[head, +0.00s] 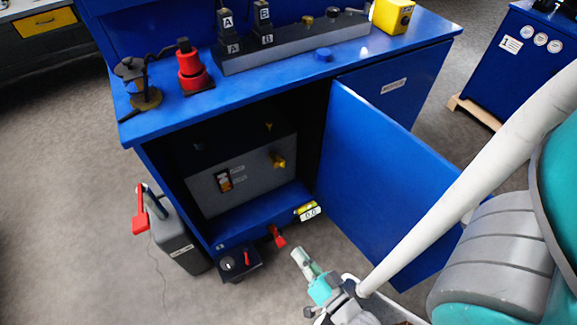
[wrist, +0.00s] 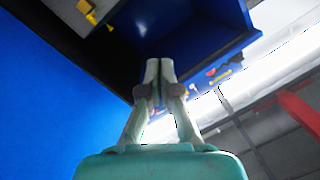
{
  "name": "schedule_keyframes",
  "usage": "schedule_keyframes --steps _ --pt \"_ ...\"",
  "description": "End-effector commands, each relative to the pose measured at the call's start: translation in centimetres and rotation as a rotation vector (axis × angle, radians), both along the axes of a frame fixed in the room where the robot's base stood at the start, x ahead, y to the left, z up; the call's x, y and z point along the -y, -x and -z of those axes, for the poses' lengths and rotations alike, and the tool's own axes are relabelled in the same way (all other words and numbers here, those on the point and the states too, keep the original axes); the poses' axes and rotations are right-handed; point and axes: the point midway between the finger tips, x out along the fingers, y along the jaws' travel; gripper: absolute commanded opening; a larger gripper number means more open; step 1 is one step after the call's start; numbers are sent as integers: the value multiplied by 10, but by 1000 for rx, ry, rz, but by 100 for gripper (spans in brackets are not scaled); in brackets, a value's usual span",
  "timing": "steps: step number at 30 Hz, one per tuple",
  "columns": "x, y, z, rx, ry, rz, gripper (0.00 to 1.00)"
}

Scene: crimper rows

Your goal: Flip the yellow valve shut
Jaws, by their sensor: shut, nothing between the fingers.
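A yellow valve handle (head: 278,161) sticks out from the front of a grey box inside the open blue cabinet. A smaller yellow part (head: 268,126) shows above it, in shadow.
The cabinet door (head: 385,180) stands open on the right. A red handle (head: 277,236) and a yellow-topped display (head: 307,211) sit at the cabinet's lower front edge. A grey can (head: 172,240) stands left. The blue benchtop (head: 400,48) overhangs the opening.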

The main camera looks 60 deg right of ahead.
Motion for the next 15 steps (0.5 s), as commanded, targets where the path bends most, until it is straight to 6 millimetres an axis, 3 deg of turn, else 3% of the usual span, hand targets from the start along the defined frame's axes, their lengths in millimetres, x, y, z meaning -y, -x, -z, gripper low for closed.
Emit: schedule_keyframes --steps 1,6,15 --pt "13 -16 10 41 -51 46 0" --pt "58 -58 42 173 -230 197 0" --pt "154 -126 86 426 -515 469 0"
